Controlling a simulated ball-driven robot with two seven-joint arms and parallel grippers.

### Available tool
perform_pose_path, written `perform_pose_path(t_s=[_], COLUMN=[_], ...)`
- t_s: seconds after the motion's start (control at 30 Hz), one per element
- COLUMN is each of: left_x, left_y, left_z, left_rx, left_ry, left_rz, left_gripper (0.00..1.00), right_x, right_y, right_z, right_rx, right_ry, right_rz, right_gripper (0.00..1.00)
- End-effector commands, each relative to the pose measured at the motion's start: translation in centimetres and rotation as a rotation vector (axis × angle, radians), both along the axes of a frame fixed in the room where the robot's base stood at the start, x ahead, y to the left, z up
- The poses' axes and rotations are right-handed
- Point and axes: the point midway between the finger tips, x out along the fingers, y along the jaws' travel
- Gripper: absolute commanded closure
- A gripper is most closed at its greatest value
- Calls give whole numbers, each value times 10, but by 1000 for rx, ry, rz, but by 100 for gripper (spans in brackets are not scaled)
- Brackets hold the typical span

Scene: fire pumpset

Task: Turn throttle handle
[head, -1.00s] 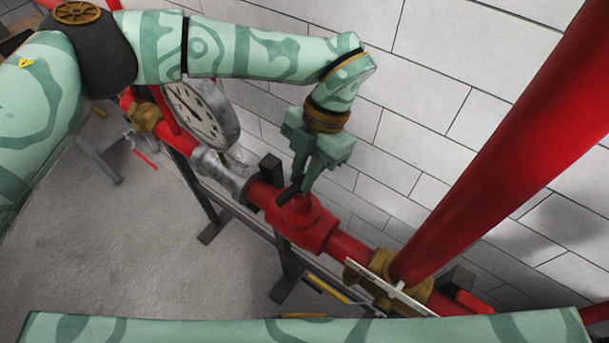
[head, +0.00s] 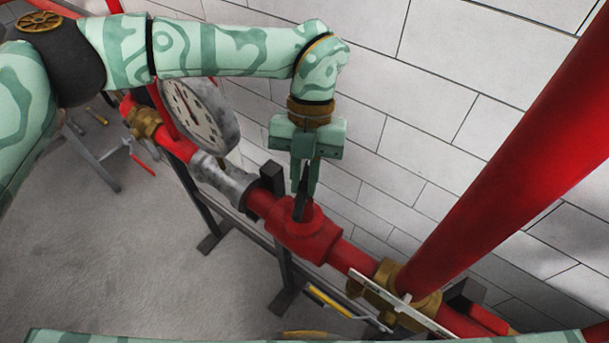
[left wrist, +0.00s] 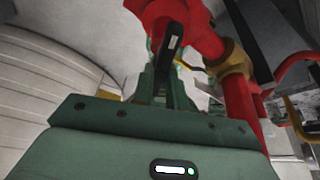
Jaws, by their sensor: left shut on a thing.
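The throttle handle (head: 300,206) is a black lever on top of a red valve body (head: 306,236) in the red pipe line. My left gripper (head: 304,184) reaches down to it from above, and its fingers are shut on the lever. In the left wrist view the black handle (left wrist: 174,44) shows between the fingers of the left gripper (left wrist: 167,75), with the red valve body behind it. The fingers partly hide the lever's lower end in the head view. My right gripper is not in view.
A round gauge (head: 200,115) stands on the pipe to the left. A thick red pipe (head: 490,185) rises at right from a brass fitting (head: 420,310) with a pale flat lever (head: 385,292). A white block wall (head: 420,120) is close behind.

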Motion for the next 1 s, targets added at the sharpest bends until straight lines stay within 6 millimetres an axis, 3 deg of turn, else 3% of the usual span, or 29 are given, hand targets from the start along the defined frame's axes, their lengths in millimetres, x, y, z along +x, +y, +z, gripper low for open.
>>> perform_pose_path(t_s=[0.37,0.4,0.47,0.5,0.83,1.0], left_x=[1,1,1,1,2,14], left_y=[0,0,0,0,-1,-3], left_z=[1,1,1,1,4,31], left_rx=[-2,-2,-2,-2,-1,-1], left_ry=[-4,-4,-4,-4,-3,-6], left_rz=[6,6,5,5,4,5], left_gripper=[100,83,66,64,64,64], right_x=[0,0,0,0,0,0], right_y=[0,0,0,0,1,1], right_z=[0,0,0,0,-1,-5], right_rx=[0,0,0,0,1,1], right_ry=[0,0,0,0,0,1], right_rz=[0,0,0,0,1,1], right_gripper=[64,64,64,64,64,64])
